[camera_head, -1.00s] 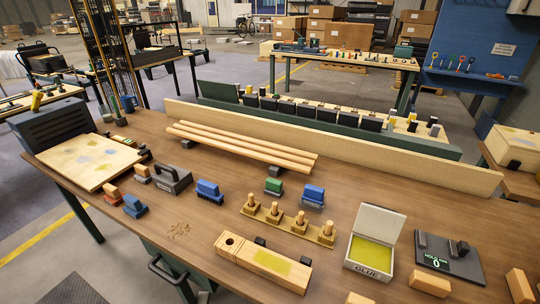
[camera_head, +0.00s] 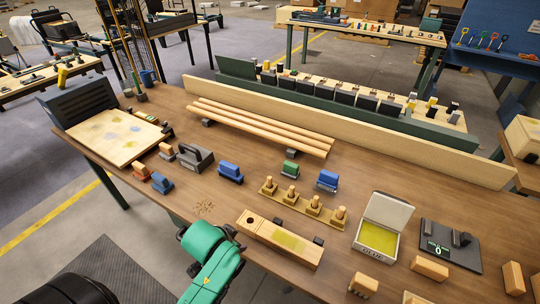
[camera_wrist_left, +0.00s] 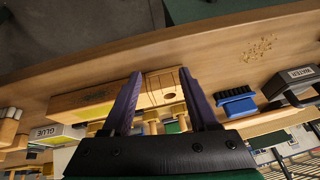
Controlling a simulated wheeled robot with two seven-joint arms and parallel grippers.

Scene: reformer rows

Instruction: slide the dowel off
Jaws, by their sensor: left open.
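Three long pale dowels (camera_head: 262,128) lie side by side on dark rests near the back of the brown bench. Short upright dowel pegs (camera_head: 290,195) stand in a wooden strip (camera_head: 303,208). A wooden block (camera_head: 280,240) with a round hole and a yellow-green patch lies in front of them. In the left wrist view the block (camera_wrist_left: 163,85) shows beyond and between the fingers of my left gripper (camera_wrist_left: 160,73), which is open and empty. In the head view my green left arm reaches the bench's front edge, left of the block; its fingers cannot be made out there. My right gripper is out of view.
An open glue box (camera_head: 380,232), a black fixture with a green display (camera_head: 450,244) and loose wood blocks (camera_head: 430,268) stand at right. Brushes (camera_head: 230,172) and a dark-handled tool (camera_head: 195,157) stand at left. A long board (camera_head: 350,138) runs along the back.

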